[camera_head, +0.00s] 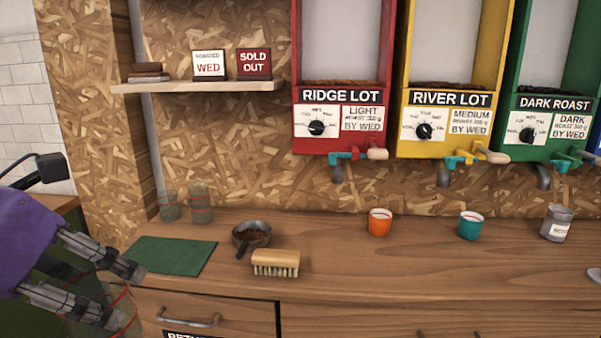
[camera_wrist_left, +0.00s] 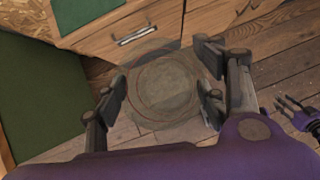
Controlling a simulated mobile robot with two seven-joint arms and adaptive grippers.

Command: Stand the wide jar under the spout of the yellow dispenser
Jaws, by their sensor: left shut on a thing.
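The wide jar (camera_wrist_left: 162,88) is see-through glass with thin red rings. In the left wrist view it sits between the fingers of my left gripper (camera_wrist_left: 160,98), which is shut on it. In the head view the left gripper (camera_head: 108,290) is at the lower left, in front of the counter, and mostly hides the jar (camera_head: 128,308). The yellow dispenser (camera_head: 450,78), labelled River Lot, hangs on the wall at the right. Its grey spout (camera_head: 443,174) points down over the counter. My right gripper (camera_wrist_left: 290,108) shows small at the wrist view's right edge; its opening is unclear.
An orange cup (camera_head: 380,224) and a teal cup (camera_head: 470,226) stand on the counter either side below the yellow dispenser's spout, with bare wood between. A brush (camera_head: 276,263), a dark pan (camera_head: 251,233) and a green mat (camera_head: 170,256) lie left. Two banded jars (camera_head: 200,203) stand behind.

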